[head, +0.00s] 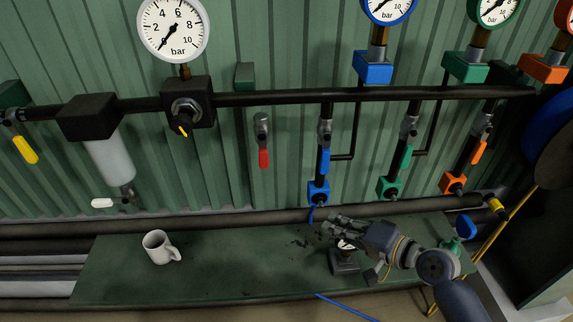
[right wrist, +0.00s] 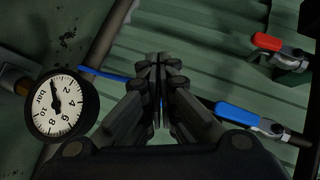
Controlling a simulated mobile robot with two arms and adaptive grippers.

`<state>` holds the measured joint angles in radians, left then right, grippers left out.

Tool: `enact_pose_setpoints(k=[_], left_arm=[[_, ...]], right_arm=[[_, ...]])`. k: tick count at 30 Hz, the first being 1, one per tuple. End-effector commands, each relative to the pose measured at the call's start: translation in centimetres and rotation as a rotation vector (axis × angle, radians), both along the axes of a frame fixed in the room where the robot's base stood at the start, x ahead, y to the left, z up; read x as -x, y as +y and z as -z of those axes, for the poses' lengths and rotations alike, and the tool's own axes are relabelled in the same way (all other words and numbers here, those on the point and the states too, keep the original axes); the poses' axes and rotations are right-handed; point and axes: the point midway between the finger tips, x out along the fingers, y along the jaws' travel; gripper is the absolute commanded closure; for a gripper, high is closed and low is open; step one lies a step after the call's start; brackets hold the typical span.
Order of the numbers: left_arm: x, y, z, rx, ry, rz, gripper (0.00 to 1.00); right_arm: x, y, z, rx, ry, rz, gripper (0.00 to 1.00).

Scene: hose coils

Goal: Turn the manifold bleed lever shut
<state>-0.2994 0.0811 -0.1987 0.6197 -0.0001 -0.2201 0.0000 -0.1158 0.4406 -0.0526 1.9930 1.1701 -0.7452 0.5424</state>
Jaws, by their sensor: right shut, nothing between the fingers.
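A red lever (head: 263,157) hangs straight down from a grey valve on the green wall, below the black manifold pipe (head: 280,97). It also shows in the right wrist view (right wrist: 268,42), up and to the right. No label tells which lever is the bleed lever. Blue (head: 324,161), green (head: 406,156) and orange (head: 479,152) levers hang on the branch pipes to the right. My right gripper (head: 328,226) is over the bench, below and right of the red lever and apart from it. Its fingers (right wrist: 158,62) are shut and empty. My left gripper is out of view.
A white mug (head: 158,247) stands on the green bench (head: 220,268). A small gauge (right wrist: 62,104) on a dark block (head: 344,264) is close beside my right gripper. A yellow lever (head: 25,149) hangs at far left.

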Motion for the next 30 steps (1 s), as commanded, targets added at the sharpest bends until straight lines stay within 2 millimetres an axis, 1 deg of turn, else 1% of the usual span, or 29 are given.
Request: enact_pose_setpoints(k=[1,3,6,9,12,14,17,27,29,30], left_arm=[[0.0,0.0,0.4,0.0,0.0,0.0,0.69],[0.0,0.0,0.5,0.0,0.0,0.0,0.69],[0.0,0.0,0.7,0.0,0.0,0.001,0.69],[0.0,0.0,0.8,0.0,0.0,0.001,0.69],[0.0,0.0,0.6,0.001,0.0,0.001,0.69],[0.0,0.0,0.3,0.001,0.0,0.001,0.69],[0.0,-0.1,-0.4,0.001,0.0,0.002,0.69],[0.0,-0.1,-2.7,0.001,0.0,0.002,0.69],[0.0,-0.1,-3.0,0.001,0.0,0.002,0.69],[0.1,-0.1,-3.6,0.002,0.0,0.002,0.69]], right_arm=[[-0.8,-0.1,-2.9,-0.083,-0.022,0.003,1.0],[-1.4,-0.1,-6.4,-0.199,-0.035,0.001,1.0],[-1.7,-0.2,-10.3,-0.325,-0.041,-0.009,1.0],[-1.8,-0.2,-12.3,-0.397,-0.039,-0.017,1.0],[-2.1,0.0,-13.2,-0.424,-0.039,-0.02,1.0],[-2.4,0.3,-13.4,-0.428,-0.039,-0.019,1.0],[-3.5,1.3,-13.6,-0.429,-0.04,-0.019,1.0],[-8.6,6.5,-13.5,-0.425,-0.039,-0.019,1.0],[-9.2,7.4,-13.5,-0.426,-0.038,-0.019,1.0],[-8.9,8.1,-13.6,-0.426,-0.037,-0.02,1.0]])
